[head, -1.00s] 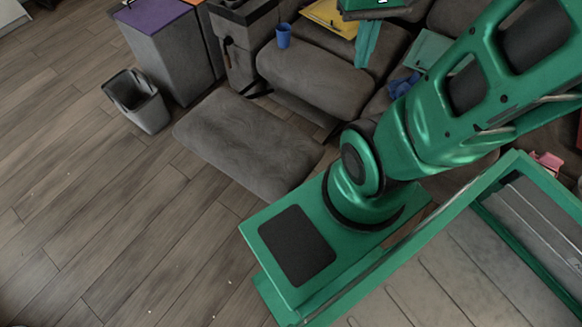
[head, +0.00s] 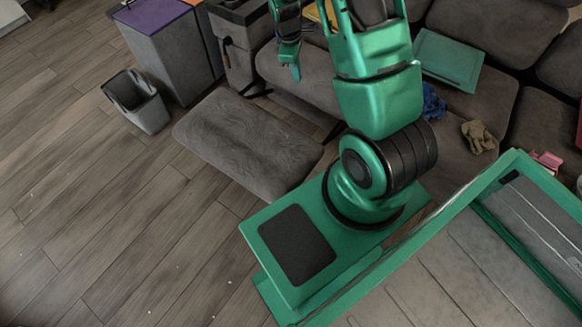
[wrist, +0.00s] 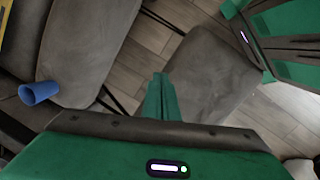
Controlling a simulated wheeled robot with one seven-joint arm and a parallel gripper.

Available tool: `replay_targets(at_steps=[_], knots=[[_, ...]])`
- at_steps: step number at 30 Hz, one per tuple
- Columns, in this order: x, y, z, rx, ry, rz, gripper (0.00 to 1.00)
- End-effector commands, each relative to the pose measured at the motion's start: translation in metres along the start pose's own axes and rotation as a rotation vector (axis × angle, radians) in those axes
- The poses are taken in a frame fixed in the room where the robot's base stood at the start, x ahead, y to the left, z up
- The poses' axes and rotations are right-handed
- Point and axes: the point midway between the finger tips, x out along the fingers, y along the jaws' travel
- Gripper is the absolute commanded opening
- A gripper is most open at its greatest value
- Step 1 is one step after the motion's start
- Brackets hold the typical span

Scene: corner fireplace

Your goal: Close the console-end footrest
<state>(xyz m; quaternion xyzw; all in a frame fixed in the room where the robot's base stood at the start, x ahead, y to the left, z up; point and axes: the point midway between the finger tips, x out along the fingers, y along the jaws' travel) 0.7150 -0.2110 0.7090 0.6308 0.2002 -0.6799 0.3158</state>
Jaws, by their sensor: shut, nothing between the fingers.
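The console-end footrest (head: 248,143) is a grey padded panel swung out low in front of the end sofa seat, with a gap and dark struts between them. It is also in the wrist view (wrist: 212,72), right of the seat (wrist: 88,50). The grey console (head: 240,48) stands at the sofa's left end. My gripper (head: 295,72) is over the end seat in the head view, apart from the footrest's outer edge. In the wrist view, its green fingers (wrist: 160,80) are together and empty, pointing toward the gap beside the footrest. The gripper's height above it is unclear.
A grey bin (head: 138,101) and a purple-topped cabinet (head: 165,55) are at left. A blue cloth (head: 433,102) and tan glove (head: 478,136) lie on the sofa. Wood floor left of the footrest is clear.

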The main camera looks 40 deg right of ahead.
Motion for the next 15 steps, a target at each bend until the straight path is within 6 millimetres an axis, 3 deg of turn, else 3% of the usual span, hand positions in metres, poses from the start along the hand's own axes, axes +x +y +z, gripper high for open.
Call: replay_targets(at_steps=[1, 8, 15], knots=[[0.022, -0.002, -0.009, -0.057, -0.005, -0.002, 0.00], [0.113, -0.012, -0.045, -0.329, -0.002, 0.013, 0.00], [0.207, -0.040, -0.069, -0.598, 0.007, 0.023, 0.00]])
